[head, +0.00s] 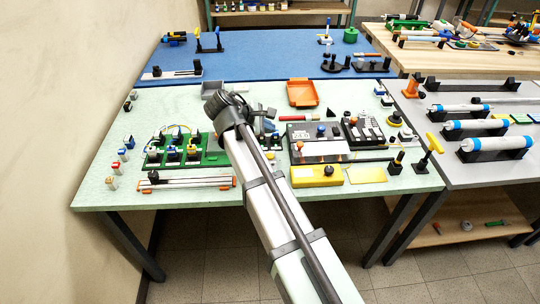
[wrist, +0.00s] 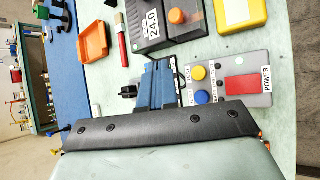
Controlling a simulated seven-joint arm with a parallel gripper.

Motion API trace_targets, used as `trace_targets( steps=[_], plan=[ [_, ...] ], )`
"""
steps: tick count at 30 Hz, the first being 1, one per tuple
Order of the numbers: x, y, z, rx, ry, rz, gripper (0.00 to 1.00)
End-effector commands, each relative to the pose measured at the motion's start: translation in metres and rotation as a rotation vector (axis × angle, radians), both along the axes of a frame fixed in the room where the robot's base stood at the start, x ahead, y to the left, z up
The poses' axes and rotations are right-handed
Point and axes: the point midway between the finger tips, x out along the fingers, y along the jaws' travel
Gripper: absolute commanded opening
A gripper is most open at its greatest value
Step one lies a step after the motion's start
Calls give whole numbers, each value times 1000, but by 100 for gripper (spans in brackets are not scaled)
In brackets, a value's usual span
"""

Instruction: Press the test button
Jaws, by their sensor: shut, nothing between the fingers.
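A grey control panel (wrist: 228,72) in the wrist view carries a yellow button (wrist: 199,73), a blue button (wrist: 202,97) and a red rocker switch (wrist: 248,87) marked POWER. Small labels sit beside the buttons, too small to read, so I cannot tell which is the test button. My gripper (wrist: 160,66) is shut and empty, its blue-grey fingers left of the panel's buttons in the wrist view. I cannot tell its height above the table. In the head view my arm hides most of the panel, and the gripper (head: 264,127) is partly hidden.
A dark device (wrist: 165,22) marked 24.0 with an orange knob and a yellow box (wrist: 240,12) stand close to the panel. An orange tray (head: 302,93) lies farther back. A green board of connectors (head: 185,150) is to the left. Some green tabletop at the left is clear.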

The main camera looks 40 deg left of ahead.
Motion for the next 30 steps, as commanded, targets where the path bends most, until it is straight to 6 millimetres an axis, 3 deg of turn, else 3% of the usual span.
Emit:
trace_targets(
  steps=[18, 30],
  plan=[
    [0, 0, -66, -1, -1, 0, 0],
    [0, 0, -84, -1, -1, -1, 0]
  ],
)
